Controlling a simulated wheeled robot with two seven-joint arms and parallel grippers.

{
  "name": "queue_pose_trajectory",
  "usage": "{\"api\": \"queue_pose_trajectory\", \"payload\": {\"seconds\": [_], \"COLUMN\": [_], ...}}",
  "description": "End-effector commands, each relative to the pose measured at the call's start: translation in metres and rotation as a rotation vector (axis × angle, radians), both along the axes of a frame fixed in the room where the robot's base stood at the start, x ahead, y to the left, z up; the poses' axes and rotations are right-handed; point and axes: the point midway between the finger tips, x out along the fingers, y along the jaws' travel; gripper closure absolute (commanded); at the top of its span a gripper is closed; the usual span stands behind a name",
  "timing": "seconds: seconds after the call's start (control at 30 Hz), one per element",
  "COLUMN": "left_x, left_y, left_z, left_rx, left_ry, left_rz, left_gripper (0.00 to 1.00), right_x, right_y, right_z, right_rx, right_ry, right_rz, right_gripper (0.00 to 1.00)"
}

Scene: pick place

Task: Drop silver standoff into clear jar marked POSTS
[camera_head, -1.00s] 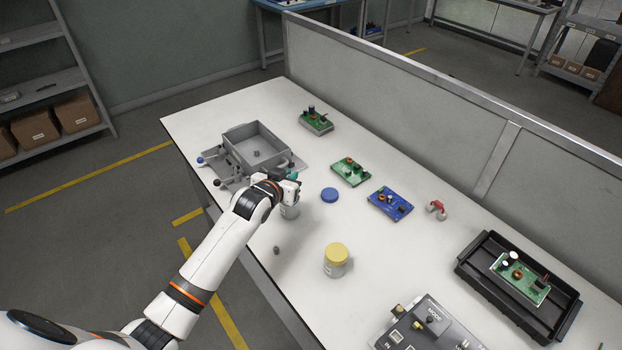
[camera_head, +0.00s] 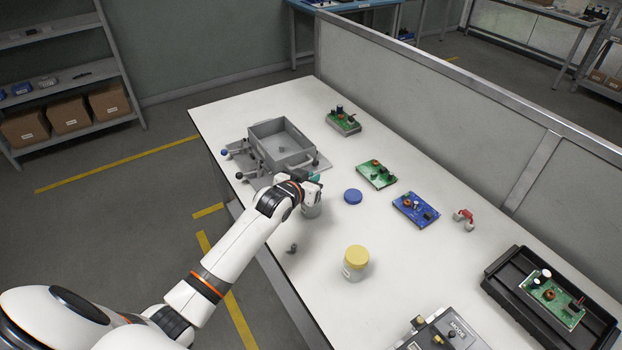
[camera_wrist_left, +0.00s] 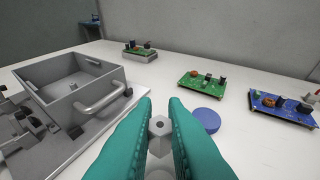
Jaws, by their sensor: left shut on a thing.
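My left gripper (camera_head: 316,180) is above a jar with an open top (camera_head: 311,209), which its hand partly covers. Its label cannot be read. In the left wrist view the teal fingers (camera_wrist_left: 160,122) are shut on a silver standoff (camera_wrist_left: 159,128), a small hex post with a hole in its end. The jar is hidden in the left wrist view. A blue lid (camera_head: 353,196) lies on the table right of the jar; it also shows in the left wrist view (camera_wrist_left: 206,120). My right gripper is not in view.
A grey fixture with a box (camera_head: 262,140) stands behind the gripper, with a small part inside. A yellow-lidded jar (camera_head: 355,264) and a small grey part (camera_head: 292,248) are nearer. Green boards (camera_head: 377,174), a blue board (camera_head: 415,209) and a black tray (camera_head: 497,291) lie to the right.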

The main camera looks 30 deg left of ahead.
Motion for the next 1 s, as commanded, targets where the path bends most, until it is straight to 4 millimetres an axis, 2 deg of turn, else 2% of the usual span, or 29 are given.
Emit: {"api": "queue_pose_trajectory", "payload": {"seconds": [1.0], "left_x": [0.0003], "left_y": [-0.0002], "left_z": [-0.0048], "left_rx": [0.0], "left_ry": [0.0], "left_rz": [0.0], "left_gripper": [1.0], "right_x": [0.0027], "right_y": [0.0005], "right_z": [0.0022], "right_rx": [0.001], "right_ry": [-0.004], "right_rz": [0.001], "right_gripper": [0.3]}}
